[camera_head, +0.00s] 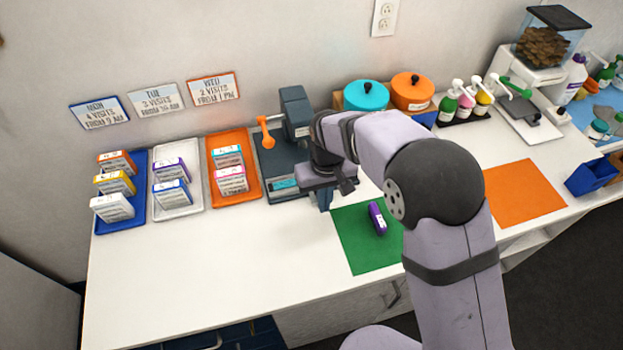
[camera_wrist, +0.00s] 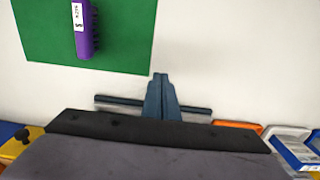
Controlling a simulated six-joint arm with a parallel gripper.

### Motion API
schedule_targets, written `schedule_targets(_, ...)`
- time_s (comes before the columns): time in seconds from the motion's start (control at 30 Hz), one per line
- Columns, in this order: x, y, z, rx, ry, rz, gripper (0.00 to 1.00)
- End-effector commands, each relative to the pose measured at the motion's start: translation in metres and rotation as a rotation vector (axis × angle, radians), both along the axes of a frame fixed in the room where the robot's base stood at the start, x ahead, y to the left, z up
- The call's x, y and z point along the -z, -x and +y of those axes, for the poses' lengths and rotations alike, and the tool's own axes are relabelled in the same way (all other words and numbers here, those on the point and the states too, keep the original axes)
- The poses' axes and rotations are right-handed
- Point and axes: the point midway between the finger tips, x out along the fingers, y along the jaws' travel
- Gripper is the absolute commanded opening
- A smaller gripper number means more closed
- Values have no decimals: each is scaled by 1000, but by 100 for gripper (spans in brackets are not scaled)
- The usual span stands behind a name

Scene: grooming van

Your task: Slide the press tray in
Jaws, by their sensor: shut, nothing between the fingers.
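The dark grey press (camera_head: 294,106) stands at the back of the white counter, with an orange lever (camera_head: 265,132) on its left side. Its flat base (camera_head: 268,163) reaches toward the front, with a small teal panel (camera_head: 285,184) near the front edge. My wrist and gripper cover the right side of the press, and I cannot pick out its tray clearly. My gripper (camera_head: 325,207) points down just right of the press front, at the back left of the green mat. In the wrist view its blue-grey fingers (camera_wrist: 160,78) are shut together and empty.
A purple item (camera_head: 377,219) lies on the green mat (camera_head: 356,249); both show in the wrist view. Blue (camera_head: 132,224), white (camera_head: 191,209) and orange (camera_head: 246,195) trays with boxes stand left of the press. Teal and orange pots stand behind my arm. The front left counter is clear.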

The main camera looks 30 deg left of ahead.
Motion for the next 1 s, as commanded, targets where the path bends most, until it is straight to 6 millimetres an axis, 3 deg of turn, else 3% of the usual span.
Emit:
schedule_targets(0.6, -58, 0, 0, 0, -1, -1, 0)
schedule_targets(1.0, -64, 0, 0, 0, 0, 0, 0)
